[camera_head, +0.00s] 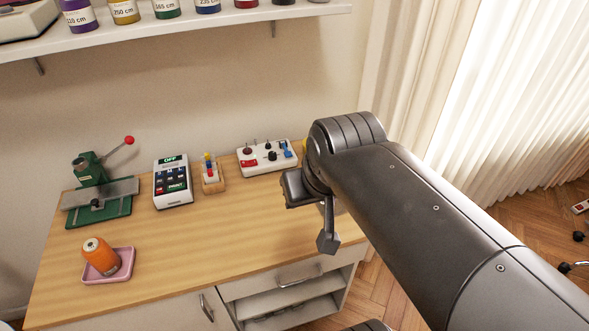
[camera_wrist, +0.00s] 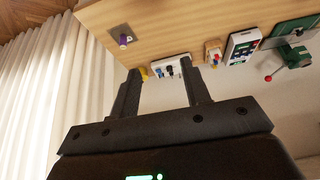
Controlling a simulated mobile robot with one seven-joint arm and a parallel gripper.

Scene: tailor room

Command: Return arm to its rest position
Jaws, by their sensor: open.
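My gripper (camera_head: 327,240) hangs over the right end of the wooden worktable (camera_head: 190,255), near its front edge. In the wrist view my gripper (camera_wrist: 160,75) shows two dark fingers set well apart with nothing between them. The arm reaches in from the lower right of the head view and hides part of the table's right end.
A purple item (camera_wrist: 123,40) shows in the wrist view. A shelf (camera_head: 180,32) hangs above; curtains (camera_head: 500,90) stand right.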

